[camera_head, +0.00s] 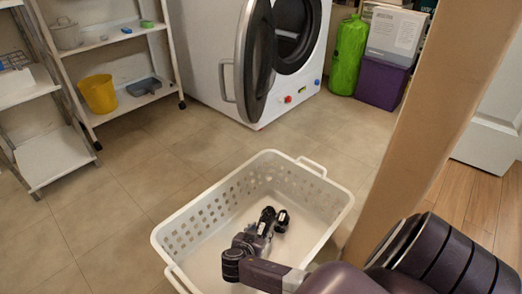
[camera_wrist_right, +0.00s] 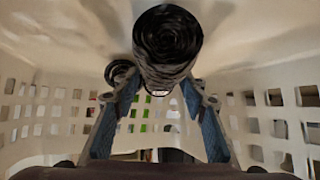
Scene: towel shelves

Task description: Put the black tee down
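A white perforated laundry basket (camera_head: 340,203) stands on the floor in front of me. My right gripper (camera_head: 262,226) reaches down inside it. A black rolled item (camera_head: 267,216), which appears to be the tee, is at its fingertips. In the right wrist view the black roll (camera_wrist_right: 167,45) lies at and between the tips of the right fingers (camera_wrist_right: 160,95), over the pale basket floor. The fingers are apart by about the roll's width; I cannot tell whether they press on it. A second black item (camera_head: 282,220) is beside it, partly behind a finger in the wrist view (camera_wrist_right: 120,70). My left gripper is not in view.
A white front-loading machine (camera_head: 215,60) with its door open stands at the back. White shelves (camera_head: 110,45) with a yellow bucket (camera_head: 98,93) are at the left. A tan post (camera_head: 425,100) rises right of the basket. The tiled floor left of the basket is clear.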

